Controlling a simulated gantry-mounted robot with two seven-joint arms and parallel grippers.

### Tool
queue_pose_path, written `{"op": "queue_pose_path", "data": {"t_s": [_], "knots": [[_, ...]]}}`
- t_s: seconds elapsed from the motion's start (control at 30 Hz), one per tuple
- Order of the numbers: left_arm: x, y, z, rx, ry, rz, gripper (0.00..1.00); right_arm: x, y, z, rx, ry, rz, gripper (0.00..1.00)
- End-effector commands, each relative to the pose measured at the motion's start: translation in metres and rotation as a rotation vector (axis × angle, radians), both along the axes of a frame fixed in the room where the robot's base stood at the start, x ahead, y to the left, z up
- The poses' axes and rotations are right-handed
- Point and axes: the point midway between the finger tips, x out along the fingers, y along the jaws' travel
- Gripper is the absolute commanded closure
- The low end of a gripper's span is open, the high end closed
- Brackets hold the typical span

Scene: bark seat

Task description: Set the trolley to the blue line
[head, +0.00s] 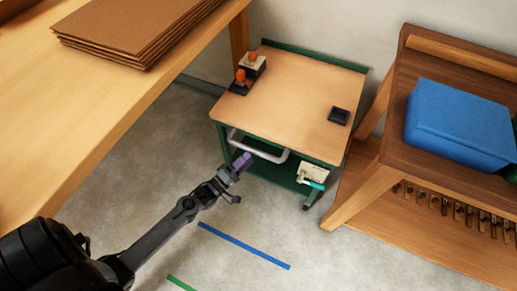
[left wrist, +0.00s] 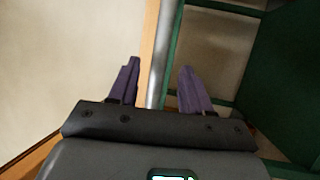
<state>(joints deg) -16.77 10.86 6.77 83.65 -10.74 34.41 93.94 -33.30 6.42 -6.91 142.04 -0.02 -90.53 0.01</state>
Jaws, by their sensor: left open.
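The trolley (head: 295,95) has a wooden top and a green frame, and stands between the workbench and a wooden stand. Its pale grey handle (head: 270,155) sticks out at the front. The blue line (head: 243,246) lies on the floor in front of the trolley, apart from it. My left gripper (head: 241,162) is at the left part of the handle, with its purple fingers open. In the left wrist view the handle bar (left wrist: 155,82) runs between the two spread fingers, with a gap on the right side. My right gripper is not in view.
A green line (head: 181,284) lies on the floor nearer than the blue one. Orange-topped items (head: 250,68) and a small black tray (head: 339,116) sit on the trolley. The workbench (head: 95,110) is left; the wooden stand (head: 420,150) with a blue box (head: 460,125) is right. Floor in front is clear.

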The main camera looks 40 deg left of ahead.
Motion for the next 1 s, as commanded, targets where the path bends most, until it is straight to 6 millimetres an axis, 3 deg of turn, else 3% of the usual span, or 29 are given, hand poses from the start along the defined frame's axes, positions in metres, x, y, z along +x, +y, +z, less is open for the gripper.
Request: {"op": "queue_pose_path", "data": {"t_s": [0.2, 0.4, 0.87, 1.0], "knots": [[0.036, -0.005, 0.004, 0.002, -0.003, 0.000, 0.52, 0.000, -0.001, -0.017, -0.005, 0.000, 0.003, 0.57], [0.058, -0.009, 0.009, 0.001, -0.002, -0.001, 0.52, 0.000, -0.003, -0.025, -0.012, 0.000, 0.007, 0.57], [0.068, -0.010, 0.013, 0.001, 0.001, 0.000, 0.52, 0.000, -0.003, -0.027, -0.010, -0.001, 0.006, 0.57], [0.067, -0.010, 0.013, 0.001, 0.001, 0.000, 0.70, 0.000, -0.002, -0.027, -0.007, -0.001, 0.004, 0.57]]}}
